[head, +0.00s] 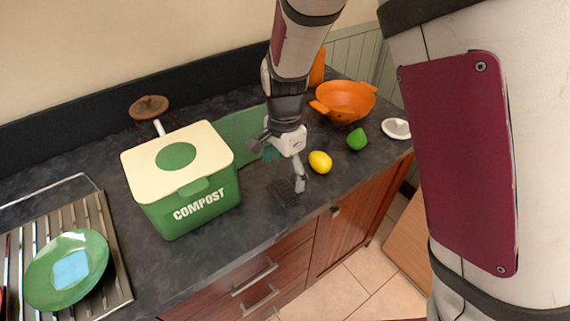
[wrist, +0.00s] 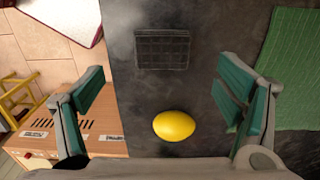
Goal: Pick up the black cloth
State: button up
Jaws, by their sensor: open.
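The black cloth (head: 284,192) is a small dark, textured square lying flat on the dark countertop near its front edge. In the wrist view the cloth (wrist: 162,50) shows a grid pattern and lies beyond the fingertips, roughly centred between them. My gripper (head: 283,170) is open and empty above the counter, over or close to the cloth in the head view. Its spread green-padded fingers also show in the wrist view (wrist: 160,92). The exact height above the cloth is hard to tell.
A yellow lemon (head: 320,162) lies just right of my gripper, with a green fruit (head: 357,140) and an orange colander (head: 345,100) farther right. A compost bin (head: 190,190) stands left. A green cloth or mat (head: 238,134) lies behind. A dish rack (head: 115,250) holds a green plate.

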aim_at(285, 188)
jog(key=shift+w+f, duration=0.1)
jog(key=shift+f, duration=3.45)
jog(key=c, duration=1.1)
